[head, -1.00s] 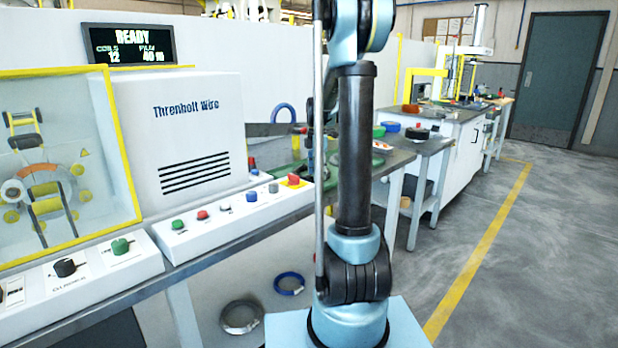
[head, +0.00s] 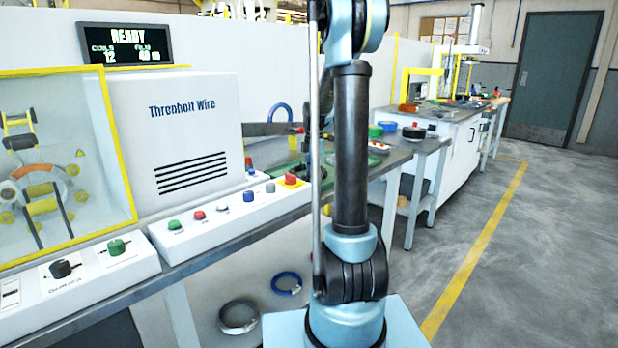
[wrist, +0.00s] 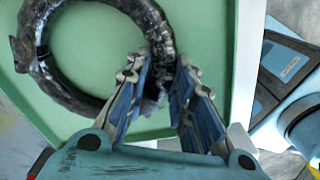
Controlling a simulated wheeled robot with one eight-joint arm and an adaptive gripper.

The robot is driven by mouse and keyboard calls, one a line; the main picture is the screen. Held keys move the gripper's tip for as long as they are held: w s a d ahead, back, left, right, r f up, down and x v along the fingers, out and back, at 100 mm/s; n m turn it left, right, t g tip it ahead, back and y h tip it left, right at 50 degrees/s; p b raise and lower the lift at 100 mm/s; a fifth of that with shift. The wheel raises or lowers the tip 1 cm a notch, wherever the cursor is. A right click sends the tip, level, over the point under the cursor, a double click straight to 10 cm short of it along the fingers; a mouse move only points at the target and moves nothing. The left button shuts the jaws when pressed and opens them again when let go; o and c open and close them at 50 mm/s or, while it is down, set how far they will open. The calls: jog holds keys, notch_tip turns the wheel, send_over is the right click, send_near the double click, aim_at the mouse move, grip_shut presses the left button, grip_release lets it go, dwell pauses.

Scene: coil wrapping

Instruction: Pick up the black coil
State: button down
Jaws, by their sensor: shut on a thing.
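The black coil (wrist: 60,88) shows in the wrist view as a dark, shiny wrapped ring over the pale green floor of a tray (wrist: 220,30). My gripper (wrist: 160,72) is shut on the right side of the coil, with one finger on each side of the band. The coil's top edge is cut off by the picture. I cannot tell whether the coil touches the tray floor. In the head view my arm hides the gripper and the held coil.
A white control panel (head: 222,213) runs along the machine bench. Several items, including a dark round one (head: 414,132), stand on the side table. A blue coil (head: 287,283) and a grey coil (head: 238,316) lie below the bench. Floor at right is clear.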

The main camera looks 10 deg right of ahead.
notch_tip(320, 180, up, 10)
dwell(0.6)
